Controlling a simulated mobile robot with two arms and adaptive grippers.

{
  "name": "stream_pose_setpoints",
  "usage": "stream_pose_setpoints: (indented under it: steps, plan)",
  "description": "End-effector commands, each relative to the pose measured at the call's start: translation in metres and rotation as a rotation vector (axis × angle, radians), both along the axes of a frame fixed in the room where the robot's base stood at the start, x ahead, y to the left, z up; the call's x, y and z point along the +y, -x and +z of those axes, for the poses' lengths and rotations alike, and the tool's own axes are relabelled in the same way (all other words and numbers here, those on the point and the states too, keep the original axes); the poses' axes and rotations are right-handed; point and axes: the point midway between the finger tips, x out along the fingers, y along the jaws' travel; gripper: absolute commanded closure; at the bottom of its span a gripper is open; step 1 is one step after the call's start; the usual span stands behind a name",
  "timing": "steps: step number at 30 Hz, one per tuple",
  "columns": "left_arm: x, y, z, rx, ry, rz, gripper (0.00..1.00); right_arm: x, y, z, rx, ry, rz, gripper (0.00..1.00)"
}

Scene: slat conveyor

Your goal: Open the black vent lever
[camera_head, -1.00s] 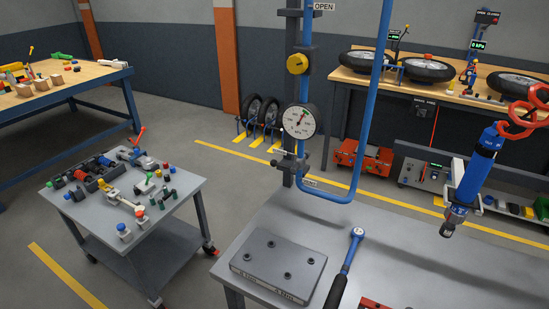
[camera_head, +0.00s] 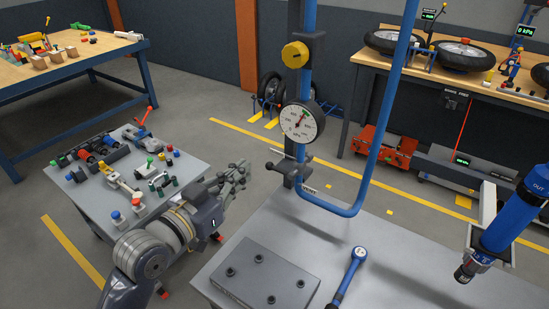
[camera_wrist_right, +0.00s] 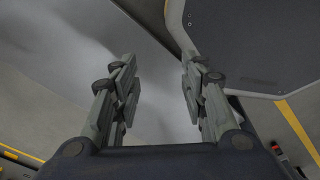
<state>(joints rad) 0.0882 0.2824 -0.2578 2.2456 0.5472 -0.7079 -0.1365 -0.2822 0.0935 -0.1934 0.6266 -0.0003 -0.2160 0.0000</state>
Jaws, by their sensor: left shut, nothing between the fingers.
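A small dark lever (camera_head: 277,167) sits low on the blue pipe stand, under the round white gauge (camera_head: 302,121). My left gripper (camera_head: 239,172) comes in from the lower left. Its fingers are shut and empty, a short way left of the lever and apart from it in the picture. My right gripper (camera_wrist_right: 158,70) shows only in the right wrist view, with its fingers spread and nothing between them.
The blue pipe (camera_head: 390,110) loops down beside the gauge. A yellow knob (camera_head: 295,55) sits above it. A grey block with bolts (camera_head: 265,278) and a torque wrench (camera_head: 352,272) lie on the bench. A tool cart (camera_head: 190,166) stands behind my left arm. A blue cylinder (camera_head: 515,220) hangs at right.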

Motion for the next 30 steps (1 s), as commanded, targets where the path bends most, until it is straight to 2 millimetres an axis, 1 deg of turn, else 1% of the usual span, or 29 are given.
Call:
stream_pose_setpoints:
  steps: [1,3,6,7,11,16,19,22,25,26,27,30]
  plan:
    - [0.000,0.000,0.000,0.001,-0.001,0.000,1.00,0.008,0.015,-0.001,0.022,-0.009,0.000,0.60]
    - [0.000,0.000,-0.001,0.002,-0.001,0.000,1.00,0.017,0.031,-0.002,0.046,-0.018,0.002,0.60]
    - [0.000,-0.001,-0.001,0.002,0.000,0.001,1.00,0.025,0.045,-0.002,0.066,-0.026,0.005,0.60]
    - [-0.001,-0.002,0.000,0.002,0.000,0.001,1.00,0.025,0.046,-0.002,0.068,-0.027,0.006,0.60]
    - [-0.007,-0.011,0.001,0.002,0.002,0.001,1.00,0.021,0.040,0.002,0.059,-0.021,0.006,0.60]
    - [-0.024,-0.036,0.001,0.003,0.003,0.001,1.00,0.011,0.014,0.013,0.019,-0.013,0.002,0.60]
    - [-0.035,-0.053,0.000,0.003,0.001,0.001,1.00,0.008,0.005,0.020,0.004,-0.010,-0.001,0.60]
    - [-0.046,-0.069,-0.001,0.004,0.001,0.000,1.00,0.007,0.005,0.025,0.005,-0.008,-0.001,0.60]
    - [-0.056,-0.083,-0.003,0.004,0.000,0.000,1.00,0.007,0.009,0.028,0.012,-0.008,-0.001,0.60]
    - [-0.058,-0.086,-0.007,0.006,-0.002,0.000,1.00,0.007,0.011,0.029,0.015,-0.007,-0.001,0.60]
    - [-0.057,-0.086,-0.018,0.010,-0.003,0.000,1.00,0.007,0.014,0.029,0.019,-0.007,-0.001,0.60]
    - [-0.058,-0.087,-0.031,0.006,-0.003,0.001,1.00,0.007,0.021,0.030,0.030,-0.007,0.000,0.60]
